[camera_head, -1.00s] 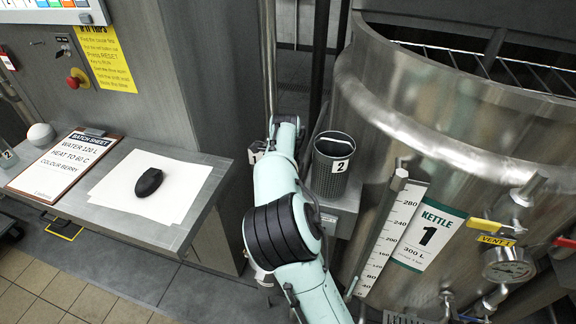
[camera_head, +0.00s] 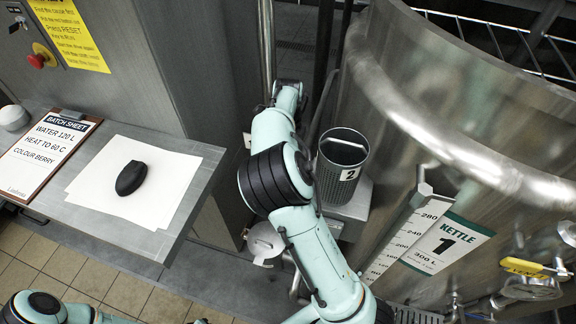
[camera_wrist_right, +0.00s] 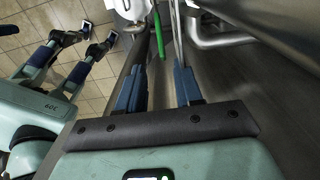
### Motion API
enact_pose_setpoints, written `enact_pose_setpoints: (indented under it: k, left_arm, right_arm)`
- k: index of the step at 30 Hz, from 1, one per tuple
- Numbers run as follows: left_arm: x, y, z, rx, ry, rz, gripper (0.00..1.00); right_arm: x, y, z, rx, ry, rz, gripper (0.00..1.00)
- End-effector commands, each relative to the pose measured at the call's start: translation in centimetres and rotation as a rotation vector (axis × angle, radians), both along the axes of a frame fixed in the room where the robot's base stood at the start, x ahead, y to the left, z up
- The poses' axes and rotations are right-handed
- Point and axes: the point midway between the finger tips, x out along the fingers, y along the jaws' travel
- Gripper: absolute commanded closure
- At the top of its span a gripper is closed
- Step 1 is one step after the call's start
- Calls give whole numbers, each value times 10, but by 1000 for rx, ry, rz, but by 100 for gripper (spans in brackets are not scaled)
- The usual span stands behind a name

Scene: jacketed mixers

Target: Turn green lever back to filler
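A green lever (camera_wrist_right: 158,33) shows as a thin upright bar at the top of the right wrist view, beyond my right gripper and in line with the gap between its fingers. My right gripper (camera_wrist_right: 159,66) has two blue fingers standing apart with nothing seen between them. I cannot tell the distance to the lever. My left gripper (camera_wrist_right: 84,43) shows at the upper left of the same view, its two fingers apart and empty over the tiled floor. Neither fingertip pair shows in the head view. The filler cannot be made out for certain.
Kettle 1 (camera_head: 440,120) fills the right of the head view, with a yellow vent lever (camera_head: 525,267). A perforated cup marked 2 (camera_head: 338,170) stands beside it. A desk (camera_head: 85,225) holds a batch sheet (camera_head: 45,150) and a black mouse-shaped object (camera_head: 132,178).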

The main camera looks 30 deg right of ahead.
Motion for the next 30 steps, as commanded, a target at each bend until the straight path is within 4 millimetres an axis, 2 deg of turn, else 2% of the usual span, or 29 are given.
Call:
enact_pose_setpoints:
  k: [1, 6, 12, 18, 26, 27, 29, 30]
  left_arm:
    - [1, 0, 0, 0, 0, 0, 100]
    - [1, 0, 1, -1, -2, -1, 100]
    - [1, 0, 1, -1, -2, -1, 100]
    - [2, 0, 1, 0, -3, -1, 100]
    - [2, 0, 1, 0, -2, 0, 100]
    - [2, 0, 1, 0, -2, 0, 100]
    - [2, 0, 1, 0, -2, 0, 100]
    - [2, 0, 1, 0, -2, 0, 100]
  right_arm:
    - [-1, 0, -13, -1, 6, -3, 65]
    - [0, 0, -48, -2, 4, -2, 65]
    - [0, 0, -77, -1, 1, -1, 65]
    - [0, 0, -89, -1, -1, -1, 65]
    - [1, 0, -89, -1, -2, -1, 65]
    - [1, 0, -89, 0, -1, -1, 78]
    - [1, 0, -89, 0, -1, -1, 97]
    - [1, 0, -89, 0, -1, -1, 100]
